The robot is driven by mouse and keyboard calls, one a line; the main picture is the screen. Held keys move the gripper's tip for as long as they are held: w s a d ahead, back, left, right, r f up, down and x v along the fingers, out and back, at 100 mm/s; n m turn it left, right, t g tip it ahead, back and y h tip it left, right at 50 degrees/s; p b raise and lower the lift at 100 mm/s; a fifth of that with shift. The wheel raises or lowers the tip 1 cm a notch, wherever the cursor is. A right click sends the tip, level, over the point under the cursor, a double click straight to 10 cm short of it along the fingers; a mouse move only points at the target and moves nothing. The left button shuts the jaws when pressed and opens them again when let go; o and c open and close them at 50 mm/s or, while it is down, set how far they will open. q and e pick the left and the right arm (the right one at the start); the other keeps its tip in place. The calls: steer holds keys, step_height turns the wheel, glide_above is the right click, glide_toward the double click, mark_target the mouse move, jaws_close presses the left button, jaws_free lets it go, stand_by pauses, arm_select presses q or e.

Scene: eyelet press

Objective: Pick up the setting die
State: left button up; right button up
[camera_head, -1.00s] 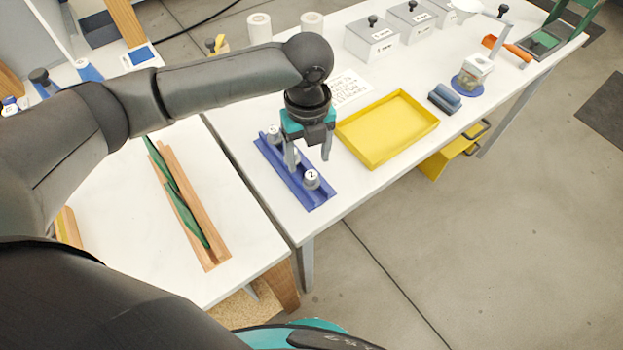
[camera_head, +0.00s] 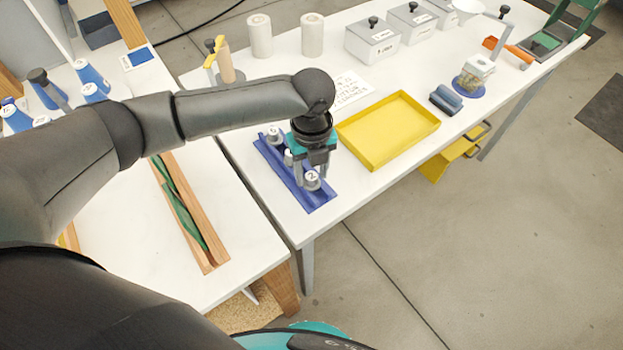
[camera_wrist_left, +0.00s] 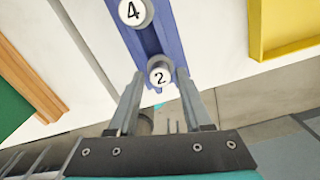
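A blue rack (camera_head: 318,200) near the front left corner of the white table holds several round grey setting dies with white numbered tops. The die marked 2 (camera_head: 312,181) stands upright at the rack's near end; it also shows in the left wrist view (camera_wrist_left: 161,76). The die marked 4 (camera_wrist_left: 133,12) stands behind it. My left gripper (camera_head: 311,173) is low over the rack at die 2. In the left wrist view its two fingers (camera_wrist_left: 160,88) are apart, one on each side of die 2, with gaps visible. My right gripper is not in view.
A yellow tray (camera_head: 388,155) lies close to the right of the rack. A printed sheet (camera_head: 350,88), blue rollers (camera_head: 446,99) and grey lidded boxes (camera_head: 372,40) are farther back. Two white cylinders (camera_head: 260,36) stand behind my arm. A side table with a wooden channel (camera_head: 205,255) is at left.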

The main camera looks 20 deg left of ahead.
arm_select(q)
jaws_close()
steer(key=shift+r, duration=0.1)
stand_by(0.4)
